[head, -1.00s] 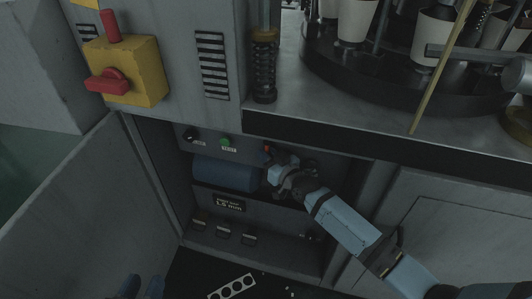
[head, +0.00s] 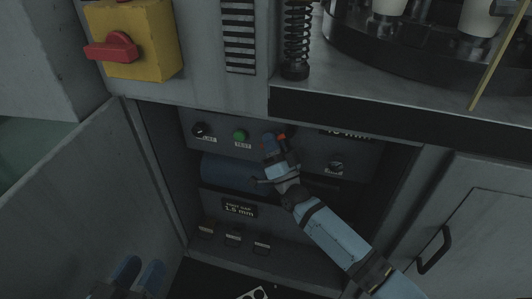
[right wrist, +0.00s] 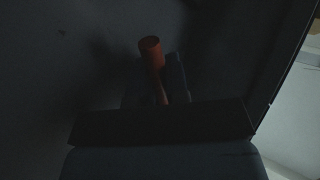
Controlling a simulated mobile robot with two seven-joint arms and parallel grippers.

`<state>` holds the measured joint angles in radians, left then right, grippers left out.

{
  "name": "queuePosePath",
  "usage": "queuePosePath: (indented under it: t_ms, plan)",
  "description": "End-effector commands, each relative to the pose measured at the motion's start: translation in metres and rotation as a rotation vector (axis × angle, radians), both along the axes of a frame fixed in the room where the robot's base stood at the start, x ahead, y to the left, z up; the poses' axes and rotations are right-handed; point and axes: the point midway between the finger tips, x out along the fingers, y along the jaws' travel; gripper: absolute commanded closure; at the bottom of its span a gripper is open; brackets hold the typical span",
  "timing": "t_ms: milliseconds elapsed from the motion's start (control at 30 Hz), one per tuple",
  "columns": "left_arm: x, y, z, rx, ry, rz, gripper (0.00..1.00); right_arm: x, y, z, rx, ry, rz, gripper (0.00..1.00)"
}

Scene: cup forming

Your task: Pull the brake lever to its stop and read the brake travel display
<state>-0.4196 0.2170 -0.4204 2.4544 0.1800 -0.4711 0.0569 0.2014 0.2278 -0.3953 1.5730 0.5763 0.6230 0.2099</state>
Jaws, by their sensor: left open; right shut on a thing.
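The brake lever, with a red-orange grip (right wrist: 151,48), stands between the fingers of my right gripper in the dark right wrist view. My right gripper (head: 276,140) is shut on it at the panel inside the open cabinet in the head view. A display (head: 347,133) at the panel's upper right is partly cut off by the cabinet's top edge; its reading is only partly visible. A lower display (head: 239,208) reads about 1.5 mm, its label too small to read surely. My left gripper (head: 139,278) is open and empty at the bottom left.
A black knob (head: 200,130), a green button (head: 240,136) and another knob (head: 336,167) sit on the panel. A blue cylinder (head: 225,172) lies below. The open door (head: 90,205) bounds the left side. A yellow switch box (head: 150,45) is above.

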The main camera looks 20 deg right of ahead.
Motion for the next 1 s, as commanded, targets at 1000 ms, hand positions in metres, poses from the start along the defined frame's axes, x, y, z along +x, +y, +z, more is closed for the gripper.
queuePosePath:
  t_ms: [1000]
  plan:
    - [0.002, 0.0, -0.019, 0.05, 0.026, -0.02, 0.57, 0.003, -0.002, 0.015, 0.16, -0.113, 0.006, 0.74]
